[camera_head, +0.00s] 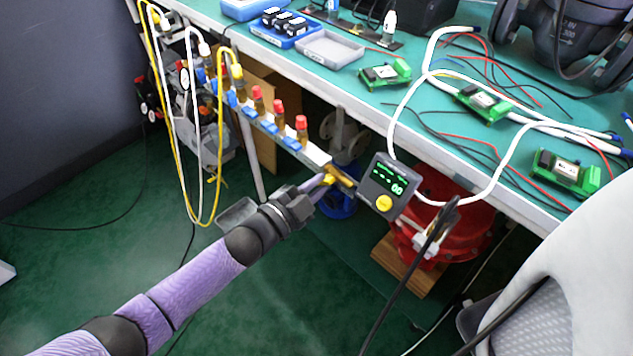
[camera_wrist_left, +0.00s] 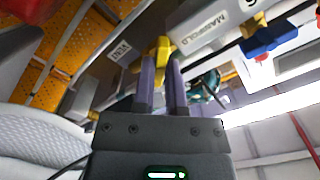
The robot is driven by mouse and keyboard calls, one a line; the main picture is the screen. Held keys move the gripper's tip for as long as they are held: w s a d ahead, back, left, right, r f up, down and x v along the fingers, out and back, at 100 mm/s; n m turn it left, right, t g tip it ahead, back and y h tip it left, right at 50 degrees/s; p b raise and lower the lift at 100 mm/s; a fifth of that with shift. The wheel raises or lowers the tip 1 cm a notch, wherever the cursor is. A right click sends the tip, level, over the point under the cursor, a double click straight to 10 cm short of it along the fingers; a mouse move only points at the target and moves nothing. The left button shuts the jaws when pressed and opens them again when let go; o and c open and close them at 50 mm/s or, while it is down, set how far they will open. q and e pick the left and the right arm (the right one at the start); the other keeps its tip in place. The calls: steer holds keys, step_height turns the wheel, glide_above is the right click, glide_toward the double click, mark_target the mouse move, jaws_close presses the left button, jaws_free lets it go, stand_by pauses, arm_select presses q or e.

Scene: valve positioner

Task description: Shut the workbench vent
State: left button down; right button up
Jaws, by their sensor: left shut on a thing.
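The manifold (camera_head: 262,122) is a pale bar with blue handles and red caps along the front of the workbench (camera_head: 450,155). At its near end is a small yellow handle (camera_head: 328,180) on a brass fitting (camera_head: 341,176), which I take to be the vent. My left gripper (camera_head: 324,183) is shut on this yellow handle. In the left wrist view the yellow handle (camera_wrist_left: 163,48) sits between the tips of my left gripper (camera_wrist_left: 162,62), beside the part marked MANIFOLD (camera_wrist_left: 212,30). Part of the handle is hidden by the fingers. My right gripper is not in view.
A digital gauge (camera_head: 387,187) with a yellow button is right beside the fitting. Yellow and white hoses (camera_head: 219,150) hang at left. A black cable (camera_head: 405,275) and white tubing run close on the right. A chair (camera_head: 580,270) stands at lower right. The floor at left is open.

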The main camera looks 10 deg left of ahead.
arm_select(q)
steer(key=n, duration=0.4)
steer(key=shift+n+p, duration=0.3)
steer(key=shift+p, duration=0.05)
steer(key=n, duration=0.3)
steer(key=shift+n, duration=1.1)
steer(key=c, duration=0.7)
jaws_free()
